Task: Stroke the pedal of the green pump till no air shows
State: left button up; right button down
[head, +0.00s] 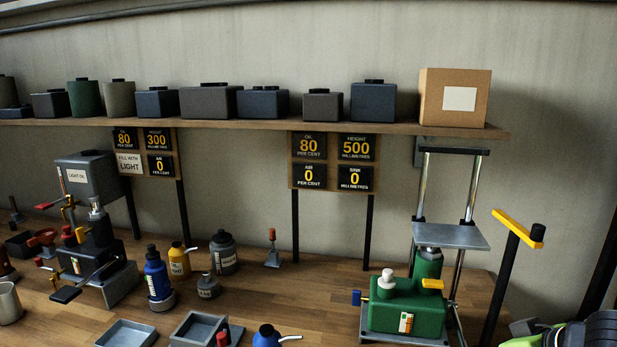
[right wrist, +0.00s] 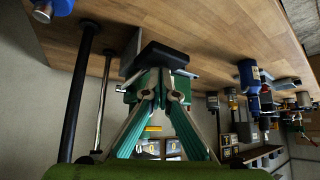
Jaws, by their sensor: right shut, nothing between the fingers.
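The green pump (head: 385,314) stands at the bench's front right in the head view, with a white knob, a yellow cap and a small coloured gauge strip too small to read. A grey plate on chrome posts (head: 447,236) rises behind it. No pedal of it is clearly visible in the head view. In the right wrist view my right gripper (right wrist: 160,78) is shut and empty. A dark slab (right wrist: 160,56) lies at its fingertips; I cannot tell whether it is the pedal, or whether they touch. Green body parts show behind the fingers. My left gripper is out of view.
A black post with a yellow bar (head: 508,228) stands right of the pump. Signs (head: 333,162) read oil 80, height 500, air 0, sink 0. Another pump (head: 92,262), bottles and trays (head: 125,333) fill the left. Bare wood lies left of the green pump.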

jog(key=shift+f, duration=0.1)
notch_tip(320, 180, up, 6)
jog(key=p, duration=0.5)
jog(key=shift+w+p, duration=0.15)
jog(key=shift+p, duration=0.2)
